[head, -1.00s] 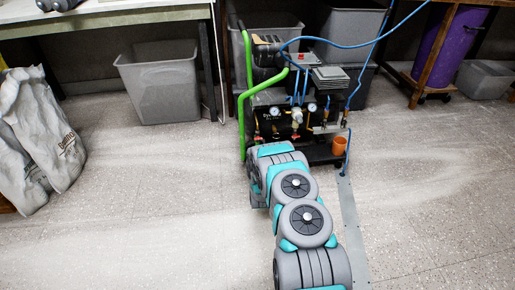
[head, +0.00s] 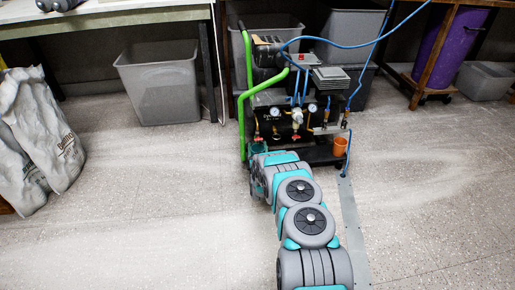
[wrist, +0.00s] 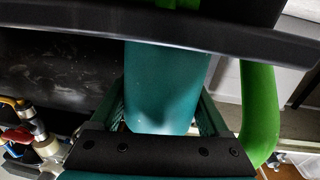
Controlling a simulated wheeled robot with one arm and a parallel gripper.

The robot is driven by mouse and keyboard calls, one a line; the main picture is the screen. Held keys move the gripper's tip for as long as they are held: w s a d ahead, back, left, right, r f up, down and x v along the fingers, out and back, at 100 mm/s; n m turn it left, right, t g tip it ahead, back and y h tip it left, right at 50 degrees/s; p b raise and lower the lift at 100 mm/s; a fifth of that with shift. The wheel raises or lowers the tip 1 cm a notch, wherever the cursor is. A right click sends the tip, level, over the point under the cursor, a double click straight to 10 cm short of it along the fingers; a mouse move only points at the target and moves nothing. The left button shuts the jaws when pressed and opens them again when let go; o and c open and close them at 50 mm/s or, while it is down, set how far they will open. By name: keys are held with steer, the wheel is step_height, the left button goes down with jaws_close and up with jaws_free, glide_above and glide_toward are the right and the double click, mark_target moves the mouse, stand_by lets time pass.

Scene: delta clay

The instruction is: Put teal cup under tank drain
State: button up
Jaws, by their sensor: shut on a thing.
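In the wrist view the teal cup (wrist: 160,85) is between the green fingers of my gripper (wrist: 163,105), which is shut on it. The cup's upper end in that picture is cut off from sight by a dark bar (wrist: 260,40). The black tank (wrist: 50,80) fills the left of the wrist view, beside the cup. In the head view the tank (head: 287,123) sits on a dark wheeled cart, and my arm reaches to its lower left. A small teal patch shows there, but I cannot tell cup from gripper. I cannot make out the drain.
An orange cup (head: 340,146) is on the cart's right side. A green tube handle (head: 242,115) rises at its left, also close beside my gripper in the wrist view (wrist: 257,115). Blue hoses (head: 350,45) hang above. Grey bins stand behind; open floor lies left and right.

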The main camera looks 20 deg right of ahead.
steer(key=shift+f, duration=0.15)
steer(key=o, duration=1.2)
steer(key=shift+s+a, duration=0.2)
steer(key=shift+s, duration=0.4)
steer(key=p+v, duration=0.1)
steer(key=v, duration=0.9)
steer(key=shift+s, duration=0.4)
steer(key=shift+a, duration=0.1)
